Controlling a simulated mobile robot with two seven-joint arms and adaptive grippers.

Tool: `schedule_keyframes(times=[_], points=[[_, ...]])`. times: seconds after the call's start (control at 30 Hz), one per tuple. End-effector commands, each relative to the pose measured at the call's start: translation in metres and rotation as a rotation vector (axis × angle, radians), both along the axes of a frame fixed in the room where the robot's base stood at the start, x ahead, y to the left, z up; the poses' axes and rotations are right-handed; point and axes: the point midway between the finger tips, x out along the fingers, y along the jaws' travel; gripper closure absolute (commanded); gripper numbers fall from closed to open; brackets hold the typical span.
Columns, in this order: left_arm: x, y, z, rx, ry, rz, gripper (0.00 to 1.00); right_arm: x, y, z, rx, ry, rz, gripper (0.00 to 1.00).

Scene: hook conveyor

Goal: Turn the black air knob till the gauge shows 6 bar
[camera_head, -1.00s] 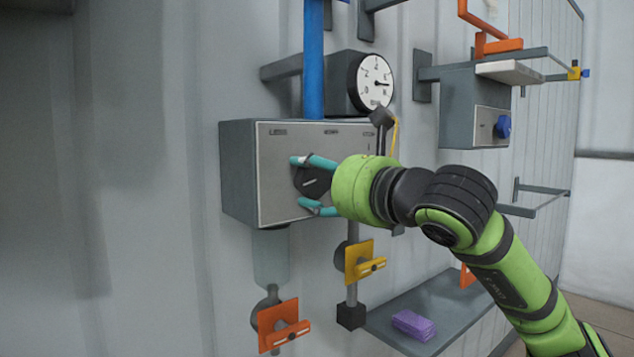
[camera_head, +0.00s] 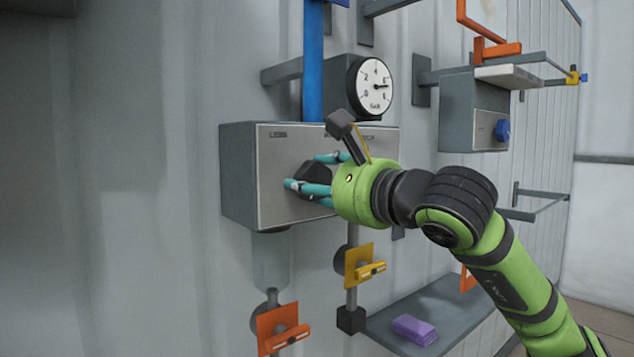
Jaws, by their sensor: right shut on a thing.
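The black air knob (camera_head: 315,173) is on the front of a grey box with a light panel. My right gripper (camera_head: 308,171) has its teal fingers on either side of the knob and is shut on it. The fingers partly hide the knob. The white round gauge (camera_head: 376,84) is above and right of the knob, with figures from 0 to 8. Its needle points right, on the 6 to 8 side of the dial; the exact reading is too small to tell. My left gripper is not in view.
A blue pipe (camera_head: 313,60) rises from the box (camera_head: 238,176). Orange (camera_head: 279,326) and yellow (camera_head: 359,264) valve handles hang below it. A second box with a blue knob (camera_head: 502,130) is at right. A purple block (camera_head: 414,329) lies on a low shelf.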

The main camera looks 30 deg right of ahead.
Motion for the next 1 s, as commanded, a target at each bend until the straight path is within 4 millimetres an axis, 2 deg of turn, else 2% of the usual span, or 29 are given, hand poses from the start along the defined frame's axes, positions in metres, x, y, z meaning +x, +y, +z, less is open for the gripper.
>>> schedule_keyframes(times=[0.3,0.77,0.8,0.83,1.0], points=[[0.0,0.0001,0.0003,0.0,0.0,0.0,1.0,0.0012,-0.0005,-0.0039,-0.088,0.005,-0.001,0.75],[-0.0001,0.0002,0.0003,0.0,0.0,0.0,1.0,0.0011,-0.0005,-0.0034,-0.096,0.003,-0.002,0.75],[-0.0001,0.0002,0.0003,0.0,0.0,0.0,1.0,0.0011,-0.0005,-0.0034,-0.096,0.003,-0.002,0.26],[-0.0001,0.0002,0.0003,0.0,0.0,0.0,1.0,0.0011,-0.0005,-0.0033,-0.095,0.002,-0.001,0.18],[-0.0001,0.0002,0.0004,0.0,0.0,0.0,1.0,0.0006,-0.0005,-0.0018,-0.095,-0.002,-0.002,0.18]])
